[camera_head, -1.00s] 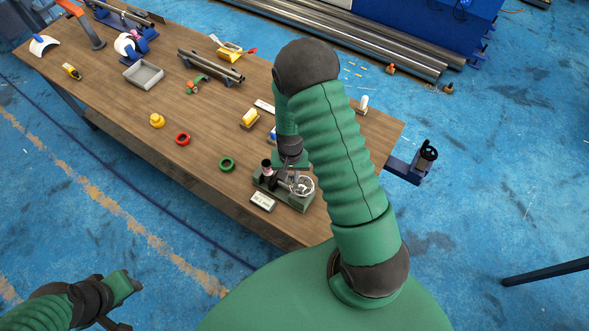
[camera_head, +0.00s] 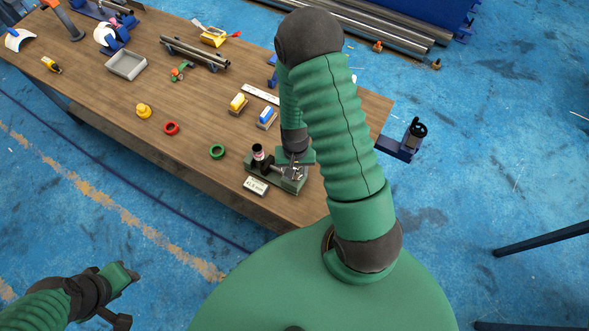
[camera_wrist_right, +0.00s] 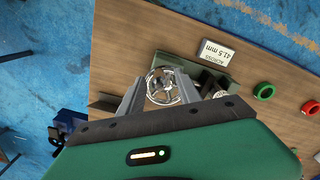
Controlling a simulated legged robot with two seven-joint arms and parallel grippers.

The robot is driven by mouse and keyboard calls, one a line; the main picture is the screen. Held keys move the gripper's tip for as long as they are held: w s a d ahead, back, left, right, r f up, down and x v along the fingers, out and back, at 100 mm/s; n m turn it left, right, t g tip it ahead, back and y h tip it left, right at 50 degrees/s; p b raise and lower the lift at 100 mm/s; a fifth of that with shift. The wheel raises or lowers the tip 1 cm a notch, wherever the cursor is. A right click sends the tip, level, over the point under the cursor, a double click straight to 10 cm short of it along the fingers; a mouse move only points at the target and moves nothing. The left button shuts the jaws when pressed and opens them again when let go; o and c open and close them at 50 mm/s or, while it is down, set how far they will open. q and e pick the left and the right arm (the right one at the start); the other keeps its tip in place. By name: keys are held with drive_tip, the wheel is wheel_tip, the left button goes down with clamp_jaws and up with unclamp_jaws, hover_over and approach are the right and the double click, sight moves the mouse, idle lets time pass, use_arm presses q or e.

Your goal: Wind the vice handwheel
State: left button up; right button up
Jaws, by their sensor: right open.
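The small vice (camera_head: 262,170) stands at the table's near edge, with a dark upright cylinder with a pale band (camera_head: 258,153) on it. Its silver spoked handwheel (camera_wrist_right: 166,87) shows clearly in the right wrist view. My right gripper (camera_wrist_right: 153,84) is open, its two grey fingers on either side of the wheel. I cannot tell whether they touch the rim. In the head view the right gripper (camera_head: 296,168) is over the wheel and hides much of it. My left gripper (camera_head: 130,290) is at the lower left, away from the table; its jaw opening is unclear.
A card reading 41.5 mm (camera_head: 256,186) lies in front of the vice. Yellow and blue blocks (camera_head: 266,117) are behind. A blue bracket (camera_head: 398,148) juts from the table's right end.

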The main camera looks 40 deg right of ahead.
wheel_tip(320, 180, up, 6)
drive_tip(key=p, duration=0.5)
drive_tip(key=shift+r, duration=0.2)
drive_tip(key=shift+f, duration=0.15)
wheel_tip(320, 180, up, 16)
drive_tip(key=r+b, duration=0.1)
drive_tip(key=b, duration=0.1)
drive_tip(key=a+f+n+t+b, duration=0.1)
drive_tip(key=a+f+n+b, duration=0.3)
drive_tip(key=f+b, duration=0.5)
drive_tip(key=a+f+n+t+b, duration=0.1)
drive_tip(key=a+f+n+b, duration=0.3)
drive_tip(key=a+f+b, duration=0.4)
drive_tip(key=shift+w+a+f+n+t+b, duration=0.2)
drive_tip(key=shift+a+f+n+t+b, duration=0.1)
drive_tip(key=shift+f+b, duration=0.25)
drive_tip(key=shift+d, duration=0.25)
